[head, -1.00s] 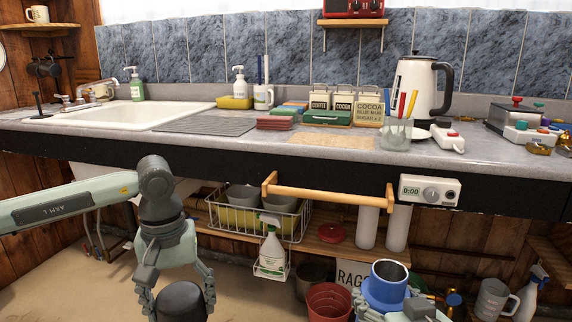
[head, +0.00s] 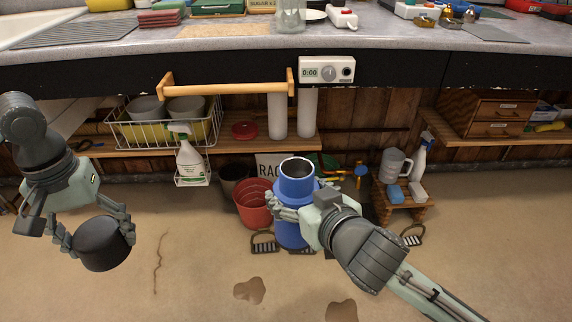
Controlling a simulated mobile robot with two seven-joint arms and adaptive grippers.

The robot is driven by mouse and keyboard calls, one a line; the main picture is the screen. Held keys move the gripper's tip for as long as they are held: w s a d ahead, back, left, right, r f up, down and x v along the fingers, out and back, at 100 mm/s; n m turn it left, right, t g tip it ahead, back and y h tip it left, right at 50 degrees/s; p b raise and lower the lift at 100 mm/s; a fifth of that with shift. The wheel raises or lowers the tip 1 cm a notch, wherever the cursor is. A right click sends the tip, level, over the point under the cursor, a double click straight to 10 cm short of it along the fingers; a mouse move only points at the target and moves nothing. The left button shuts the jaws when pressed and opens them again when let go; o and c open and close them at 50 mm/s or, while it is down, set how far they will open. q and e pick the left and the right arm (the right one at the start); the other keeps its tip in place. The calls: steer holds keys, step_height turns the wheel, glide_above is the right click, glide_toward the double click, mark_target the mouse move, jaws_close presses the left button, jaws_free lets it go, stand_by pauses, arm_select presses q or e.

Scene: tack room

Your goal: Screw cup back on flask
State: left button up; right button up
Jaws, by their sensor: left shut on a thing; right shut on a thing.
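The blue flask (head: 293,232) is upright at the centre of the head view, its open steel-rimmed neck facing up. My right gripper (head: 290,208) is shut around its upper body and holds it in front of the counter. The dark cup (head: 103,244) is at the lower left. My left gripper (head: 98,228) is shut on it, fingers on either side. The cup is apart from the flask, to its left and slightly lower in the picture. The cup's inside is hidden.
The counter edge (head: 220,75) with a wooden rail (head: 230,84) runs across behind. A red bucket (head: 252,204), a wire basket (head: 150,130) and a spray bottle (head: 190,160) are behind the grippers. The space between cup and flask is clear.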

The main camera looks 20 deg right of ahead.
steer(key=s+a+r+n+g+y, duration=0.1)
steer(key=a+n+g+y, duration=0.2)
steer(key=a+n+y, duration=0.4)
steer(key=a, duration=0.5)
steer(key=shift+s+y, duration=0.4)
arm_select(q)
steer(key=s+d+r, duration=0.4)
steer(key=d+r, duration=0.2)
steer(key=d, duration=0.3)
steer(key=s+d+r, duration=0.5)
steer(key=d+r, duration=0.1)
steer(key=d, duration=0.4)
steer(key=w+d+r+n, duration=0.1)
steer(key=w+d+n, duration=0.2)
steer(key=w, duration=0.4)
steer(key=shift+d+r, duration=0.25)
steer(key=shift+d, duration=0.2)
steer(key=shift+f, duration=0.1)
steer(key=shift+f, duration=1.9)
